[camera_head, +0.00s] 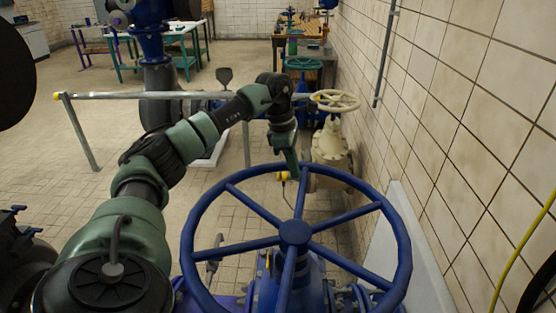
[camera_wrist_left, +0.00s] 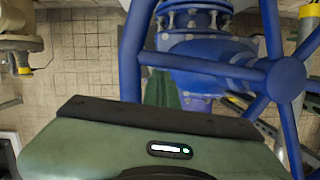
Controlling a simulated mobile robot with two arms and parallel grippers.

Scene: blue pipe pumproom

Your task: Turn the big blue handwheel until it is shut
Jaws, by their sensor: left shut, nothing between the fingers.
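The big blue handwheel (camera_head: 294,233) lies nearly flat at the lower middle of the head view, with its hub and several spokes facing up. It sits on a blue valve body (camera_head: 285,285). My left arm comes in from the left, and its gripper (camera_head: 292,172) points down at the far rim of the wheel. The gripper is shut and holds nothing; I cannot tell whether it touches the rim. The left wrist view shows the wheel's hub (camera_wrist_left: 285,80), spokes and rim close by. The gripper housing fills the bottom of that view, and the fingers are mostly hidden. My right gripper is not in view.
A cream valve with its own handwheel (camera_head: 335,101) stands just beyond the blue wheel. A tiled wall (camera_head: 450,120) runs close along the right. A grey rail (camera_head: 150,96) crosses behind my arm. Tables (camera_head: 165,45) stand farther back, with open floor at the left.

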